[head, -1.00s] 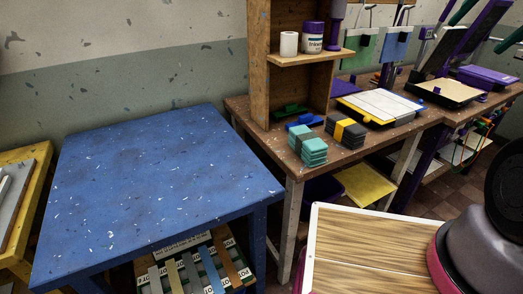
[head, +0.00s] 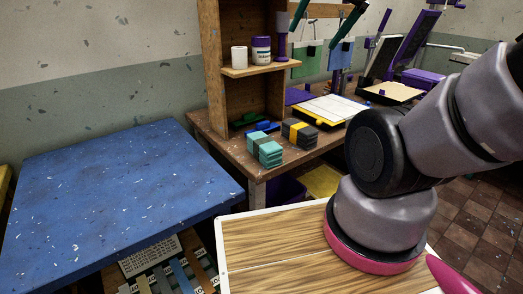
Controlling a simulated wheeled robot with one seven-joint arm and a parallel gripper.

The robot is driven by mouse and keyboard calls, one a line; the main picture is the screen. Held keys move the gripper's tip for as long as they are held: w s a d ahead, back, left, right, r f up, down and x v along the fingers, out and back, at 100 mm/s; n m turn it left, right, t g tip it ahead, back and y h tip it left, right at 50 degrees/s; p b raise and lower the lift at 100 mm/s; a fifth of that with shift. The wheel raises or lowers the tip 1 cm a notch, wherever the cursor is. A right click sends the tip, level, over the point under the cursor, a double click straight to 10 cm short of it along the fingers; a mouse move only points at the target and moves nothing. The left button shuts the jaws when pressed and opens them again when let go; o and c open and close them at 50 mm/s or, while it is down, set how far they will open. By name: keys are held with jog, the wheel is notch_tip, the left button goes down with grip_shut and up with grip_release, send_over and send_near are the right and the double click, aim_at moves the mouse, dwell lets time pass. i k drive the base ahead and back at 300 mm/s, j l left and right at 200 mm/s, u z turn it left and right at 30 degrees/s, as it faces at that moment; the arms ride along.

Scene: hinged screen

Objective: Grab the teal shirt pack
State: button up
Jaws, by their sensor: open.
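My gripper is not in view. Nothing touches the teal pack.
A dark pack with a yellow band (head: 299,132) lies right of the teal one. Blue and green tools (head: 248,120) lie behind it. A wooden shelf (head: 240,72) stands behind, holding a jar (head: 261,50) and a white roll (head: 239,57). The blue table (head: 110,190) is bare.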

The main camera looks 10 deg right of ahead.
aim_at(264, 149)
jog(key=k+j, duration=0.2)
jog(key=k+j+u, duration=0.1)
jog(key=j, duration=0.35)
jog(key=k+j, duration=0.25)
